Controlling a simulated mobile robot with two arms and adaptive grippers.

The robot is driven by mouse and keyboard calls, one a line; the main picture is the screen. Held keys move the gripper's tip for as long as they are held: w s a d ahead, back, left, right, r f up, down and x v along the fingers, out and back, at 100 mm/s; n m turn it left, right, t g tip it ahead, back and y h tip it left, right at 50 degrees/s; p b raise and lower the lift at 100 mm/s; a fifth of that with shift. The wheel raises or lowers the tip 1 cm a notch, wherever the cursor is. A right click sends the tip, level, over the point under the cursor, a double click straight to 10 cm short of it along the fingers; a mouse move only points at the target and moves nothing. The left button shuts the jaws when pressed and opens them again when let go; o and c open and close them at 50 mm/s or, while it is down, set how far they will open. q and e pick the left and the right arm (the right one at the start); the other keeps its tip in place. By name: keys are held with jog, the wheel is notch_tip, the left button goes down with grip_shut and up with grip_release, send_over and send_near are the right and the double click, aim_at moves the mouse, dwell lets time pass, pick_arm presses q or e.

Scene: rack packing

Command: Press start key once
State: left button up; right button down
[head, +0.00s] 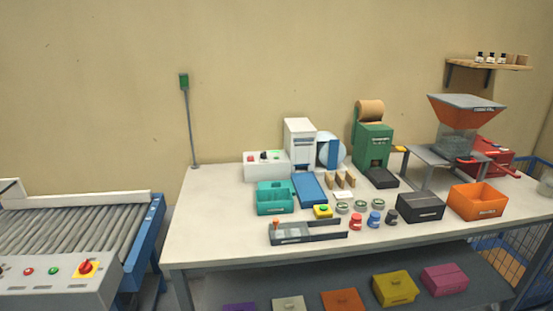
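A white control box (266,165) on the table's back left has red, black and green keys on top; the green key (275,154) is at its right. A grey conveyor panel (55,285) at the lower left has a green button (53,271), a red button (29,272) and a red knob on a yellow plate (86,267). A small yellow box with a green top (322,211) stands mid-table. Labels are too small to read, so I cannot tell which is the start key. Neither of my grippers is in view.
The white table (215,215) is clear at its left. It holds a teal bin (275,198), a black box (420,207), an orange bin (478,200), a green dispenser (372,145) and an orange hopper (466,112). A roller conveyor (70,230) stands left.

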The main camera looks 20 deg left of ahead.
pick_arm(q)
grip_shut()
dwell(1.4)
